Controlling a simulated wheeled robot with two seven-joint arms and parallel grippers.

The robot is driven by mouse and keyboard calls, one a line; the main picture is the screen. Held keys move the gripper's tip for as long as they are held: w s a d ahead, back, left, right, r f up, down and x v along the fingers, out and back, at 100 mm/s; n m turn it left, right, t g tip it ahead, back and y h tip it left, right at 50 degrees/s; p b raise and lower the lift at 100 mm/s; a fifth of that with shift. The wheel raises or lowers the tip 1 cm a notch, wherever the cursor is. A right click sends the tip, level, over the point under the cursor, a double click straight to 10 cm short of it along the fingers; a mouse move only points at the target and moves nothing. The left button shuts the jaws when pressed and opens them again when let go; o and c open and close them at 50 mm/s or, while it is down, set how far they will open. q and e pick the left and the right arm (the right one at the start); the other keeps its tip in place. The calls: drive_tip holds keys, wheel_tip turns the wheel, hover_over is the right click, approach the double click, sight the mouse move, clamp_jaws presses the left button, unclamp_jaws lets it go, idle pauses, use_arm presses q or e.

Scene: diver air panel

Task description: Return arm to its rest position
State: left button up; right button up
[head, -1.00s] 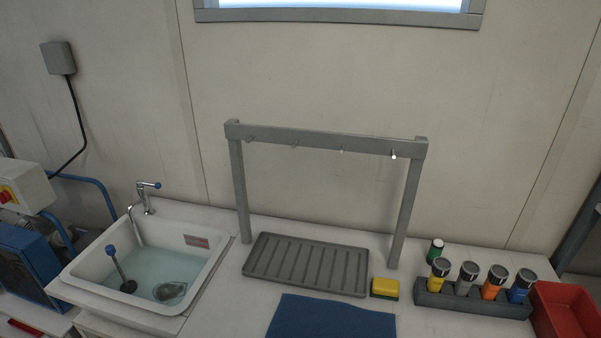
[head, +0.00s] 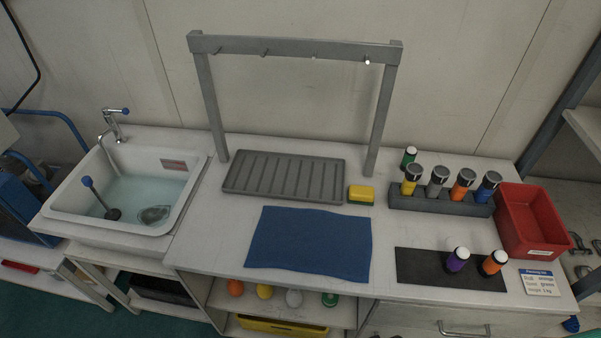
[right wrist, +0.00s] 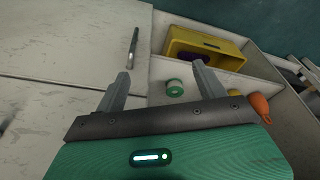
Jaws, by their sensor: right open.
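My right gripper (right wrist: 160,72) shows in the right wrist view, with its two grey fingers spread apart and nothing between them. It is in front of the white bench's drawer front and open shelf. A green round item (right wrist: 175,88) on the shelf appears beyond the gap between the fingers; I cannot tell the distance. An orange item (right wrist: 262,107) shows beside the right finger. Neither of my grippers shows in the head view, and my left gripper is in no view.
The bench holds a water-filled sink (head: 188,212), ribbed grey tray (head: 228,187), blue cloth (head: 310,243), sponge (head: 361,194), bottle rack (head: 440,206), red bin (head: 502,222) and dark mat (head: 415,268). A yellow bin (right wrist: 182,42) and drawer handle (right wrist: 132,48) are near the right gripper.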

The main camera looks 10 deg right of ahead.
drive_tip(key=s+d+f, duration=0.2)
drive_tip(key=s+f, duration=0.8)
drive_tip(key=f, duration=0.2)
drive_tip(key=s+d+f+g, duration=0.1)
drive_tip(key=s+f, duration=0.9)
drive_tip(key=f, duration=0.2)
drive_tip(key=shift+s+d+g, duration=0.3)
drive_tip(key=shift+s+d, duration=0.05)
drive_tip(key=shift+d, duration=0.05)
